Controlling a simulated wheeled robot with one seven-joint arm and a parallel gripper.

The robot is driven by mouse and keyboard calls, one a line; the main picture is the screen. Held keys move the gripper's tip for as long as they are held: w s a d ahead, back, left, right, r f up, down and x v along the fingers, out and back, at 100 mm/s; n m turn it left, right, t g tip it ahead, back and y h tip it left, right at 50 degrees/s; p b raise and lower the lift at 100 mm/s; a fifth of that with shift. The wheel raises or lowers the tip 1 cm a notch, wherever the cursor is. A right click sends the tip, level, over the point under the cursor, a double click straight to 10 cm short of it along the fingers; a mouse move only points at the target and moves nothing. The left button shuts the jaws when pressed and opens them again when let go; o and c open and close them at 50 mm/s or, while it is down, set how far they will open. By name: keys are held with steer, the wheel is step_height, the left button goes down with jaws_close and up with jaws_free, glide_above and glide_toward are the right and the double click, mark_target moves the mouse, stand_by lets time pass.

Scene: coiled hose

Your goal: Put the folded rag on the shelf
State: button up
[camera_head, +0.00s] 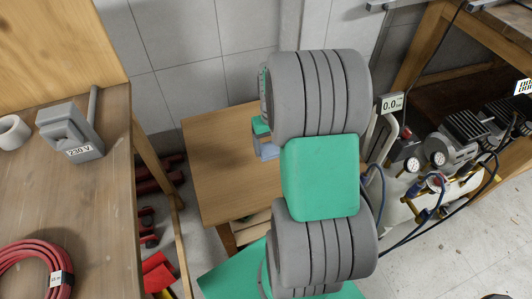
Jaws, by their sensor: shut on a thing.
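My own grey and green arm fills the middle of the head view and hides most of my gripper (262,137). Only a small green and grey part of the gripper shows at the arm's left edge. A small blue-grey piece, which looks like the folded rag (268,152), shows just below that part, in the gripper's grasp. The fingertips are hidden. Behind and below is a light wooden top (215,165), perhaps the shelf. I cannot tell whether the rag touches it.
A wooden bench (105,215) at left holds a grey 230 V box (70,135), a white roll (13,132) and a coiled red hose (35,268). A compressor (450,140) with hoses stands at right. Red objects (150,215) lie low between bench and wooden top, whose left part is clear.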

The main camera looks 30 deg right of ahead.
mark_target(267, 146)
steer(key=w+f, duration=0.2)
steer(key=f, duration=0.1)
steer(key=w+f+b, duration=0.1)
steer(key=shift+w+d+f, duration=0.25)
steer(key=shift+f, duration=0.1)
steer(key=shift+w+f+b, duration=0.15)
steer(key=shift+f+b, duration=0.1)
steer(key=shift+f, duration=0.65)
steer(key=shift+w+f+b, duration=0.15)
steer(key=shift+f+b, duration=0.1)
steer(key=shift+f, duration=0.6)
steer(key=shift+f, duration=0.2)
steer(key=o, duration=1.2)
